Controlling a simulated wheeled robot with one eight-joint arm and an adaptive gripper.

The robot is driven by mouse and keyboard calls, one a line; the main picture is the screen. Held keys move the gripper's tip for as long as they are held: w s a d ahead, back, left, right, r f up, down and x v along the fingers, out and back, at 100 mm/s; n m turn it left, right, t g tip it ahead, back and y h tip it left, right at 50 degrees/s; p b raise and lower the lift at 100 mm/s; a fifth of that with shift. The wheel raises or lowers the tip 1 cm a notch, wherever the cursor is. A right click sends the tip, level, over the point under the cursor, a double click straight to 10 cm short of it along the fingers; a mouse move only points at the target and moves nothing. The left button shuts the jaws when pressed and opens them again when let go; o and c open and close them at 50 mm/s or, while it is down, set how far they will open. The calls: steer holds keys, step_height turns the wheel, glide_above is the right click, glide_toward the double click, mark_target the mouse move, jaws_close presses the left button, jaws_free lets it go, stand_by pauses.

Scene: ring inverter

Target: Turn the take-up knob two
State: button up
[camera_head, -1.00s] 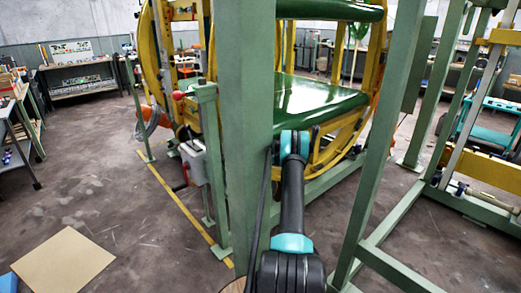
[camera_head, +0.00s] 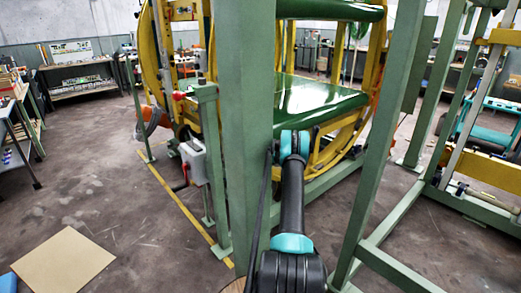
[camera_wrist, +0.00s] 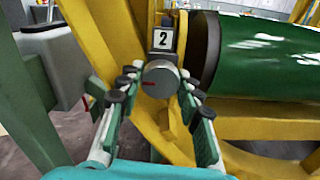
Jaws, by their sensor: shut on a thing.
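The take-up knob two (camera_wrist: 160,78) is a round grey knob with a short red mark on its face pointing left. It sits just below a white label marked 2 (camera_wrist: 163,39) on the yellow frame (camera_wrist: 100,35) in the wrist view. My gripper (camera_wrist: 160,72) has its teal-and-grey fingers on both sides of the knob, with the dark pads at its edges, and is shut on it. In the head view my arm reaches forward past a green post, and the gripper and knob are hidden.
A green post (camera_head: 244,130) stands close on the left of my arm, and another green post (camera_head: 375,150) is on its right. A shiny green belt (camera_head: 315,100) lies beyond. A grey box (camera_head: 192,160) with a red handle is on the left.

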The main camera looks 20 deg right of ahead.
steer(key=o, duration=1.2)
steer(key=shift+s, duration=0.1)
steer(key=v, duration=1.1)
steer(key=shift+s+d, duration=0.15)
steer(key=shift+s, duration=0.25)
steer(key=shift+s, duration=0.1)
